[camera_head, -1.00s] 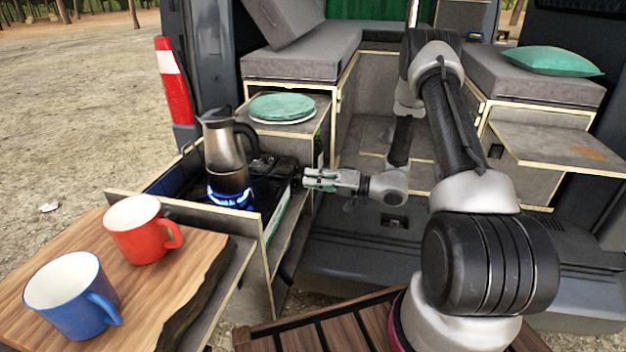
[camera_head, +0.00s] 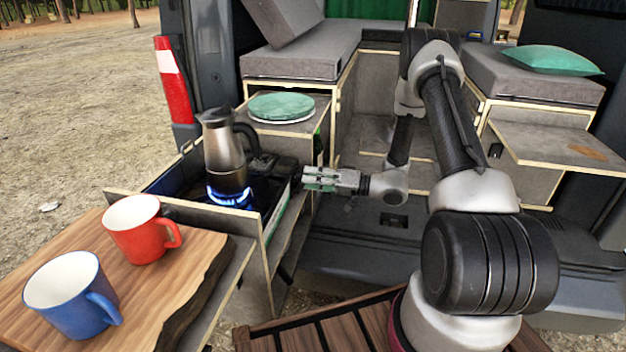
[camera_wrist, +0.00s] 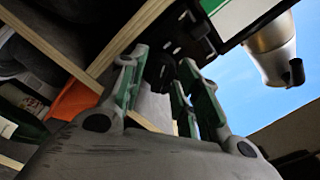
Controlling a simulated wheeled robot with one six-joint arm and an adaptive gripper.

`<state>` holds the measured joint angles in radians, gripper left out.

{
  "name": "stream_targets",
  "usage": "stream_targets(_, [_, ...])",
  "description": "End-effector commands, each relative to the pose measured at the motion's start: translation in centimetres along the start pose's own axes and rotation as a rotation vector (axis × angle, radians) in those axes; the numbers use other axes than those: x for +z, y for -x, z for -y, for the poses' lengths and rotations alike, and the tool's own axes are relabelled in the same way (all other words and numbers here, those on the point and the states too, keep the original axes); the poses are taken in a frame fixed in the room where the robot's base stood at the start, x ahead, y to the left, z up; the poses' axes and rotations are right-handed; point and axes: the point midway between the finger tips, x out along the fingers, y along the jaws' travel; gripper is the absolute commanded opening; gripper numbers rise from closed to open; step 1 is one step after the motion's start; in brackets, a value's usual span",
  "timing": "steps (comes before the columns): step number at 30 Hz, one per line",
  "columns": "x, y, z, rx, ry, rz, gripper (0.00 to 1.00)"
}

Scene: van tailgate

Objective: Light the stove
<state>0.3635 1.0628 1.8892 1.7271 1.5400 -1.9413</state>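The stove (camera_head: 262,192) sits in a pull-out drawer at the van's tailgate. A ring of blue flame (camera_head: 231,197) burns on it under a metal coffee pot (camera_head: 224,150) with a black handle. The pot also shows at the upper right of the wrist view (camera_wrist: 272,48). My gripper (camera_head: 305,178) is at the drawer's right side, by the stove's front. In the wrist view its green-padded fingers (camera_wrist: 165,58) stand apart, with a dark knob (camera_wrist: 159,70) between them. Gaps seem to show beside the knob; contact is hard to make out.
A red mug (camera_head: 137,232) and a blue mug (camera_head: 68,298) stand on a wooden board (camera_head: 190,262) at the front left. Green plates (camera_head: 282,107) lie on the cabinet behind the stove. A slatted wooden surface (camera_head: 335,335) is at the bottom. The van floor right of my gripper is clear.

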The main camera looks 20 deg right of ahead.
Motion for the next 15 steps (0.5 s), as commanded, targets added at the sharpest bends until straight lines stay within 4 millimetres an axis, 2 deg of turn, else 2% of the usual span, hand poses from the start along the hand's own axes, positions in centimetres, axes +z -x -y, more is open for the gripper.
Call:
stream_targets(5, [-0.1, 2.1, 0.0, 0.002, 0.000, -0.004, 0.33])
stream_targets(15, [-0.1, 9.5, -0.1, 0.003, 0.000, -0.004, 0.33])
